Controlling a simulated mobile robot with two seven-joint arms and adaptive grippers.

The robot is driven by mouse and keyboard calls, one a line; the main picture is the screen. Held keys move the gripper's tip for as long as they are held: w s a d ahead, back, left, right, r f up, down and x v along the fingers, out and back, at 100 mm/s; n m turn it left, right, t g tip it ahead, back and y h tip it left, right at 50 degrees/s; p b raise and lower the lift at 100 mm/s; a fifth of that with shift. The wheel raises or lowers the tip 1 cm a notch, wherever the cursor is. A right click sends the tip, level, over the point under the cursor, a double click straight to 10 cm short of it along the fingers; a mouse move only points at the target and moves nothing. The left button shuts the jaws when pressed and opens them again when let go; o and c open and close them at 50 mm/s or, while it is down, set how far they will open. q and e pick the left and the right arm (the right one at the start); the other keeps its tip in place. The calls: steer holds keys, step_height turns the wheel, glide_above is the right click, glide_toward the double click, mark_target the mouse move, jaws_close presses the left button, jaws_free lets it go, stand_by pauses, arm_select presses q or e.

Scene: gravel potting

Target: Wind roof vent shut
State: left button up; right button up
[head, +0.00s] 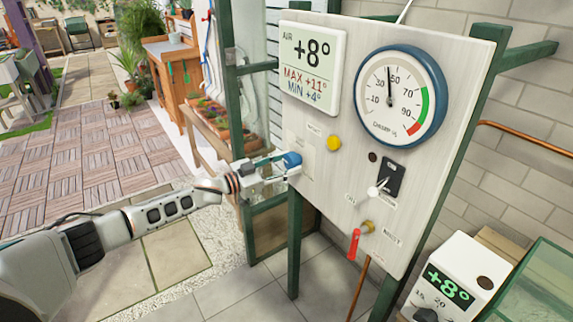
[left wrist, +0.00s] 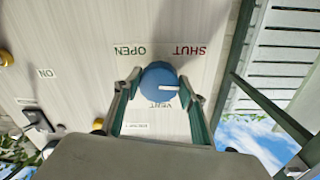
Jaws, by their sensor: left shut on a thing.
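The roof vent control is a round blue knob (head: 292,159) on the left side of a pale upright panel (head: 318,185). In the left wrist view the knob (left wrist: 158,76) sits between upside-down OPEN and SHUT labels, with VENT on the opposite side. Its white mark points to the right in that view. My left gripper (head: 284,168) reaches in from the left and is shut on the knob; its fingers (left wrist: 160,88) lie on either side of it. My right gripper is not in view.
The panel also carries an air temperature display (head: 312,65), a round dial (head: 400,95), a yellow button (head: 334,143), a black switch plate (head: 391,178) and a red-handled valve (head: 354,244). A white box with a green display (head: 450,285) stands at lower right. Paving lies at left.

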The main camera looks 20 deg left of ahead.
arm_select(q)
steer(key=shift+n, duration=0.6)
steer(key=o, duration=1.1)
steer(key=shift+o, duration=0.2)
steer(key=v, duration=1.2)
